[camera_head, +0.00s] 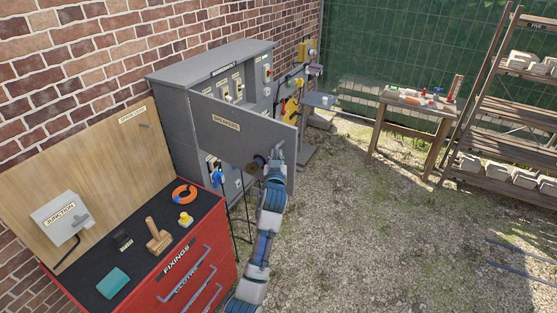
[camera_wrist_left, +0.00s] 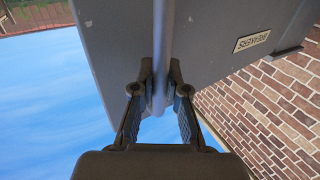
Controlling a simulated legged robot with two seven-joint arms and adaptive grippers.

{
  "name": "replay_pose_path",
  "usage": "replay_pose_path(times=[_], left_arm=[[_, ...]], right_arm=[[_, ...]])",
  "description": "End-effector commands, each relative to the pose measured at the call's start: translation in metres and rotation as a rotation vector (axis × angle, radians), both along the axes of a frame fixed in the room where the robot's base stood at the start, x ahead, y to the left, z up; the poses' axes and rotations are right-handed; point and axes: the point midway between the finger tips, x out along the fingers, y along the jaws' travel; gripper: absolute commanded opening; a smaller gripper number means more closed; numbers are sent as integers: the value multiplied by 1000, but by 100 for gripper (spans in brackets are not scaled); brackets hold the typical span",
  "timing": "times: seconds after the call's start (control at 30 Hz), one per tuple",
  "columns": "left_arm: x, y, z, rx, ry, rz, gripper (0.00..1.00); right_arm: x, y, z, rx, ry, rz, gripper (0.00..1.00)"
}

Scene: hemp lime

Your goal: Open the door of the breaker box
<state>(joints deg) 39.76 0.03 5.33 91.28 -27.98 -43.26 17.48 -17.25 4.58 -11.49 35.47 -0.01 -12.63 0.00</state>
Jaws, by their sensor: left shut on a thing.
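The grey breaker box (camera_head: 178,88) stands against the brick wall. Its door (camera_head: 217,140), labelled "BREAKERS", stands swung outward from the box, and breakers inside show above it. My left gripper (camera_head: 273,164) is at the door's free side, low in the head view. In the left wrist view the fingers (camera_wrist_left: 160,90) are shut on a narrow grey part of the door (camera_wrist_left: 205,45). The label shows upside down there. My right gripper is not in view.
A red drawer cabinet (camera_head: 190,275) with small items on top stands at the left, beside a wooden board (camera_head: 130,175). A wooden workbench (camera_head: 420,108) and shelves (camera_head: 500,120) stand at the right. The gravel floor (camera_head: 370,230) is largely clear.

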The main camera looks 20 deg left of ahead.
Motion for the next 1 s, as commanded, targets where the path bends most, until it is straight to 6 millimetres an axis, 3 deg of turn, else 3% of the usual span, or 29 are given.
replay_pose_path(times=[0.4,0.43,0.5,0.53,0.87,1.0], left_arm=[[0,0,1,-1,-3,-6,0],[0,0,1,-1,-3,-6,18],[0,0,0,-1,-3,-6,35],[-1,0,0,-1,-3,-5,39],[-3,2,0,-1,-2,-3,39],[-18,-5,0,-2,-3,-4,39]], right_arm=[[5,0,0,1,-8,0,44],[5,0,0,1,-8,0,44],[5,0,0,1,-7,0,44],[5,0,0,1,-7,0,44],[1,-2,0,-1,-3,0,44],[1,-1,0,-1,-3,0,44]])
